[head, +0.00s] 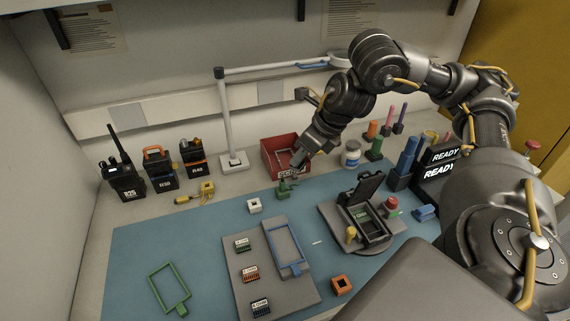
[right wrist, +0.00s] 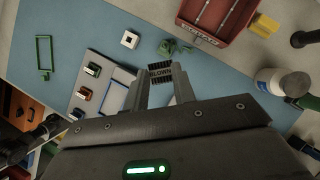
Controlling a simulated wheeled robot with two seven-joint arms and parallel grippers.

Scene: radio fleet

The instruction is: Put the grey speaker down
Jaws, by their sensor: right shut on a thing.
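My right gripper (right wrist: 160,88) is shut on a small dark grey piece (right wrist: 160,70) with a white label reading BLOWN, seen between the fingertips in the right wrist view. In the head view the right gripper (head: 298,168) hangs near the front of the red bin (head: 268,154). The held piece cannot be made out clearly there. A green item (head: 285,189) is on the blue mat (head: 150,245) just below the gripper; it also shows in the right wrist view (right wrist: 168,47). I cannot tell whether the held piece touches anything. My left gripper is not in view.
A grey tray (head: 237,285) holds small labelled modules and a blue frame (head: 285,245). An open dark case (head: 372,230) stands right of it. A white jar (head: 351,155) stands beside the bin. Radios (head: 125,182) line the back left. The mat's left part is mostly clear.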

